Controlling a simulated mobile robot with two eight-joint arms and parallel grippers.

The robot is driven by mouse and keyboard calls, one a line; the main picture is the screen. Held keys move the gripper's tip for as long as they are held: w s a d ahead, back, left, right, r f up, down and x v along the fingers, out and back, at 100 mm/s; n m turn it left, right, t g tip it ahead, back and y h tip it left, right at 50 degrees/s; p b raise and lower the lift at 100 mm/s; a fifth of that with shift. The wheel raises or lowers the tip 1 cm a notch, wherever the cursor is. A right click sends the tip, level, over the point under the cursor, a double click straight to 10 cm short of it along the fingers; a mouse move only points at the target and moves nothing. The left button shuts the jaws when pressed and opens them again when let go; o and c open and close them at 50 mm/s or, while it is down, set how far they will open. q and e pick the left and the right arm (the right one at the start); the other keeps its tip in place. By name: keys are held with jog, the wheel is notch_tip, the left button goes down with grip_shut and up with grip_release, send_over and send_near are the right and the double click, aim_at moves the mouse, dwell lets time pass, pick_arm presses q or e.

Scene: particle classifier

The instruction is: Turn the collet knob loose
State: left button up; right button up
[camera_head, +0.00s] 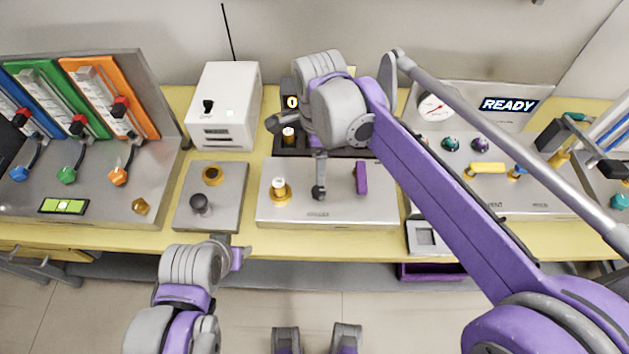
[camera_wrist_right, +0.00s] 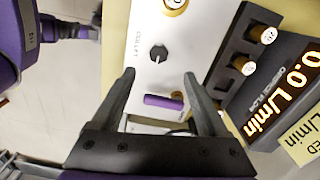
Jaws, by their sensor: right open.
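The collet knob appears to be the small black knob (camera_wrist_right: 158,53) on a pale metal plate; its printed label is too blurred to read surely. In the head view the knob (camera_head: 319,193) sits mid-plate, partly behind a finger. A purple lever (camera_head: 361,178) stands to its right, and a gold fitting with a white top (camera_head: 280,190) to its left. My right gripper (camera_head: 297,155) is above the plate. In the right wrist view this gripper (camera_wrist_right: 158,78) is open and empty, with the knob just beyond its fingertips. My left gripper (camera_head: 236,257) is off the table's front edge; its jaws are unclear.
A grey plate with a black knob (camera_head: 200,205) is to the left, below a white box (camera_head: 226,105). A black panel with gold-capped knobs and an orange display (camera_wrist_right: 285,95) lies behind the plate. A gauge panel reading READY (camera_head: 508,105) stands right.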

aim_at(318, 190)
notch_tip(318, 190, down, 10)
jog(key=shift+s+f+b, duration=0.15)
jog(key=shift+b, duration=0.25)
grip_shut()
dwell(0.3)
